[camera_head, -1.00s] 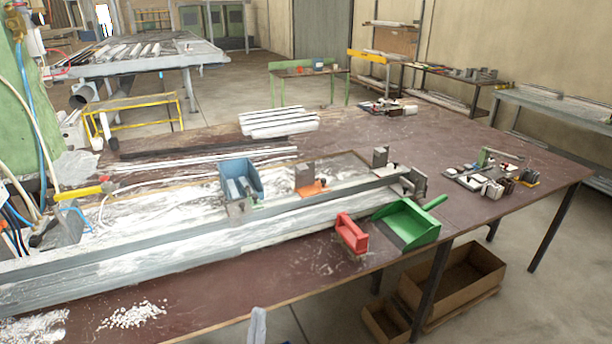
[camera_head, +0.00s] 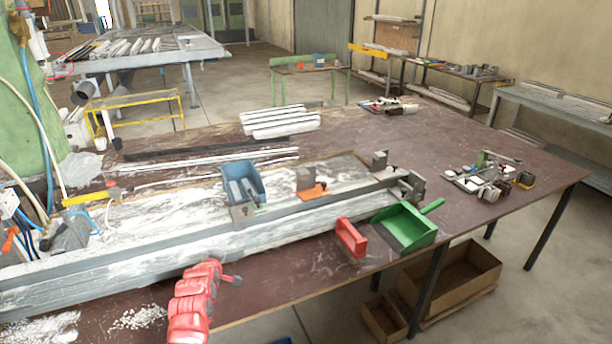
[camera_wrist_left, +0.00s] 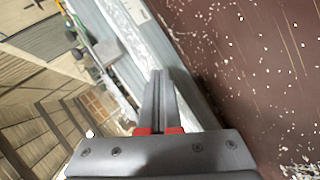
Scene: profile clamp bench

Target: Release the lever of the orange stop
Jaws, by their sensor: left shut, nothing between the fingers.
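The orange stop (camera_head: 313,191) sits on the bench fixture, in front of a grey block (camera_head: 304,178). A small dark part, perhaps its lever, shows on top; its position is too small to tell. My left gripper (camera_wrist_left: 160,74) is shut and empty in the left wrist view, its fingers pointing along the pale rail. In the head view a red segmented part of my arm rises at the bottom, in front of the rail and well left of the stop; its fingers are not clear there. I cannot make out the stop in the left wrist view. My right gripper is not in view.
A blue bin (camera_head: 242,184) stands on the fixture left of the stop. A red brush (camera_head: 351,238) and green dustpan (camera_head: 405,229) lie in front of the rail's right part. White chips (camera_head: 138,318) lie near the front edge.

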